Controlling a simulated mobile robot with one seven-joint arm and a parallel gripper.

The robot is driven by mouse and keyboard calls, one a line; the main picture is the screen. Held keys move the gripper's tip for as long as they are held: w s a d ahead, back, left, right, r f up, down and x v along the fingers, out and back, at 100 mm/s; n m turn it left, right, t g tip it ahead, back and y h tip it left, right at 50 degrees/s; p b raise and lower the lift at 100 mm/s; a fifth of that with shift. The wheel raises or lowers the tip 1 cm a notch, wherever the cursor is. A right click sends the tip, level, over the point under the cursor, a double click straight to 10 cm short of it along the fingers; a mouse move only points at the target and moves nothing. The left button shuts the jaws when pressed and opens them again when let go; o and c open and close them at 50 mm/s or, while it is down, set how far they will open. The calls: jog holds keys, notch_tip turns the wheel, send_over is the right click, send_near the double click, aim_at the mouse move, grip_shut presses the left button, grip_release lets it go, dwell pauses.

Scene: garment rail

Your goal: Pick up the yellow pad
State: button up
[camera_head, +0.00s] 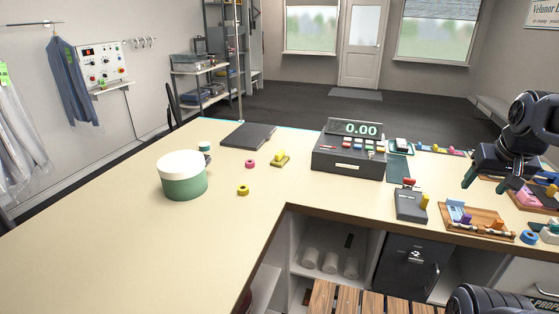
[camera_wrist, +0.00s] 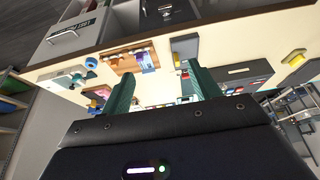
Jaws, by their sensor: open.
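Several yellow things are on the counter, and I cannot tell for sure which is the pad. A yellow block on a flat tan base (camera_head: 280,158) sits left of the cash register; a similar yellow piece (camera_wrist: 293,58) shows at the right of the wrist view. A small upright yellow piece (camera_head: 424,202) stands at the right side of a grey device, and another yellow piece (camera_head: 551,191) lies at the far right. My gripper (camera_head: 493,178) is open and empty above the right part of the counter, apart from all of them. Its teal fingers (camera_wrist: 163,68) are spread in the wrist view.
The cash register (camera_head: 348,152) stands mid-counter. A wooden tray with small parts (camera_head: 505,236) and the grey device (camera_head: 410,206) are near the right front edge. The left front counter is clear.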

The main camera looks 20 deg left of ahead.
dwell(0.4)
jog(key=o, duration=0.5)
